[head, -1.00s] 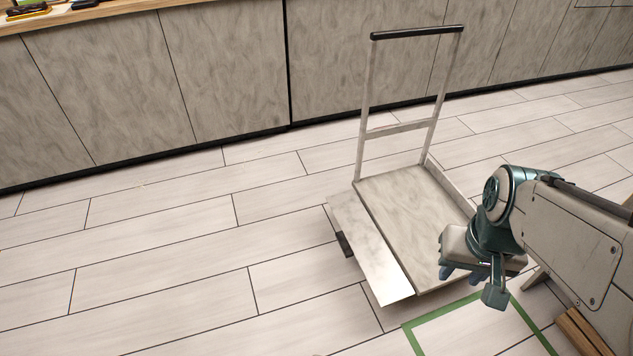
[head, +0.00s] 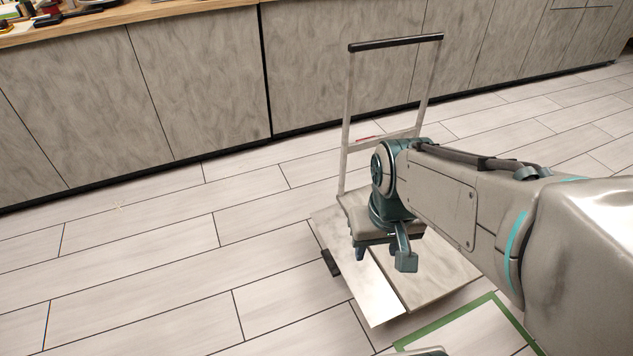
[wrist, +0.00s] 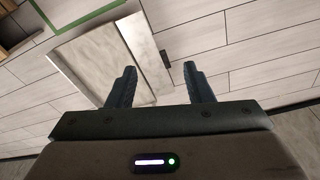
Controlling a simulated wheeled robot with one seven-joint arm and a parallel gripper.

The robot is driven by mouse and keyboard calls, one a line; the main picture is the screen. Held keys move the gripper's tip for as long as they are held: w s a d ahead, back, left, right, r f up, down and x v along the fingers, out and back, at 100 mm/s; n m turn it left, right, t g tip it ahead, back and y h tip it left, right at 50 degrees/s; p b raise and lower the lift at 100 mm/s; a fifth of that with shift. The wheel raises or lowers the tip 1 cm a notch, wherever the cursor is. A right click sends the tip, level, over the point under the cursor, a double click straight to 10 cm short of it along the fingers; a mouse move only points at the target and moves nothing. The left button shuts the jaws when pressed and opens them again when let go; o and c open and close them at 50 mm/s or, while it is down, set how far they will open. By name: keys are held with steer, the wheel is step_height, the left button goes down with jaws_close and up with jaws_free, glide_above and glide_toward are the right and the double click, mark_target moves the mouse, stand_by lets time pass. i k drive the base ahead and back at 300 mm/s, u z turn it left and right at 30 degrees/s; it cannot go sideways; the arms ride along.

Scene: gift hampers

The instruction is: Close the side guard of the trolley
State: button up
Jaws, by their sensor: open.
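The trolley (head: 440,280) stands on the floor in the head view, with a pale deck and a tall handle frame (head: 395,43) at its far end. Its side guard (head: 368,290), a flat pale panel, is folded down and outward along the deck's left side. A dark grip (head: 331,262) sits at the guard's outer edge. My gripper (head: 383,258) is open and empty, above the trolley near the line between deck and guard. In the wrist view the guard (wrist: 135,40) and dark grip (wrist: 166,58) show beyond the open fingers (wrist: 160,70). My arm hides part of the deck.
Green tape (head: 455,322) marks the floor at the trolley's near end. Cabinets (head: 210,70) under a wooden counter (head: 140,12) line the back. The floor (head: 150,260) left of the trolley is clear.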

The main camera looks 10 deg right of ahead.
mark_target(377, 302)
steer(key=u, duration=0.05)
steer(key=k, duration=0.35)
steer(key=u, duration=0.65)
steer(key=i, duration=0.8)
steer(key=z, duration=0.05)
